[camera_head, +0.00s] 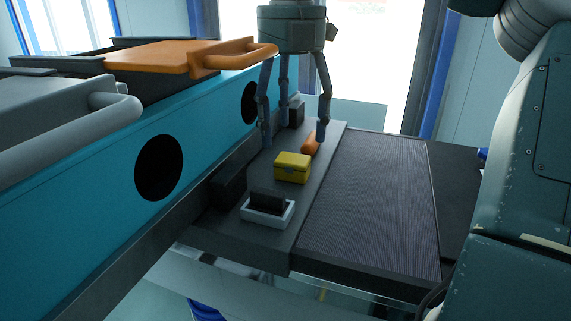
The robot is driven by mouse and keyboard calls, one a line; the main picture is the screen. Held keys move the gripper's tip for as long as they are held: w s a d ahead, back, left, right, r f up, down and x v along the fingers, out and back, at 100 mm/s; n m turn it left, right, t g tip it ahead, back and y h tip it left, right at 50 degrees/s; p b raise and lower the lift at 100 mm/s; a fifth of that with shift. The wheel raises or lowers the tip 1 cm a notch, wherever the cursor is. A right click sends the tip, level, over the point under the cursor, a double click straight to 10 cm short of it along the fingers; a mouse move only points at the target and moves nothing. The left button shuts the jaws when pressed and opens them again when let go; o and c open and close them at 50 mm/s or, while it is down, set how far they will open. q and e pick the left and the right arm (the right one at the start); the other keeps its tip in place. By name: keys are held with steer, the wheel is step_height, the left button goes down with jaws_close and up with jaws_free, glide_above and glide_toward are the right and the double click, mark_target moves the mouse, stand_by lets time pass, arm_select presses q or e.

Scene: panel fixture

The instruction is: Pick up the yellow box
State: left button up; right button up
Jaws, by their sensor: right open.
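The yellow box (292,168) sits upright on the dark grey ledge beside the teal panel. I cannot tell whether any finger touches the box. My left gripper is not in view.
A white tray with a black block (268,202) stands in front of the box. An orange object (310,144) lies behind it. The teal panel (95,175), with round holes and orange and grey handles, rises on the left. A ribbed dark surface (370,200) on the right is clear.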

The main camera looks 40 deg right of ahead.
mark_target(292, 159)
steer(key=shift+s+d+f, duration=0.15)
steer(key=shift+f, duration=0.35)
steer(key=shift+s+d+f, duration=0.1)
steer(key=shift+s+f, duration=0.05)
steer(key=shift+f, duration=0.6)
steer(key=shift+w+a+f+p, duration=0.1)
steer(key=shift+f+p, duration=0.2)
steer(key=shift+p, duration=0.3)
steer(key=f, duration=0.1)
steer(key=f+p, duration=0.2)
steer(key=shift+a+f, duration=0.2)
steer(key=shift+a, duration=0.05)
steer(key=shift+d+f, duration=0.2)
steer(key=shift+f, duration=0.4)
steer(key=shift+a, duration=0.15)
steer(key=c, duration=0.8)
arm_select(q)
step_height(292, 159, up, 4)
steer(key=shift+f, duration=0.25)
arm_select(e)
steer(key=c, duration=0.7)
steer(key=shift+o, duration=0.2)
steer(key=shift+r, duration=0.1)
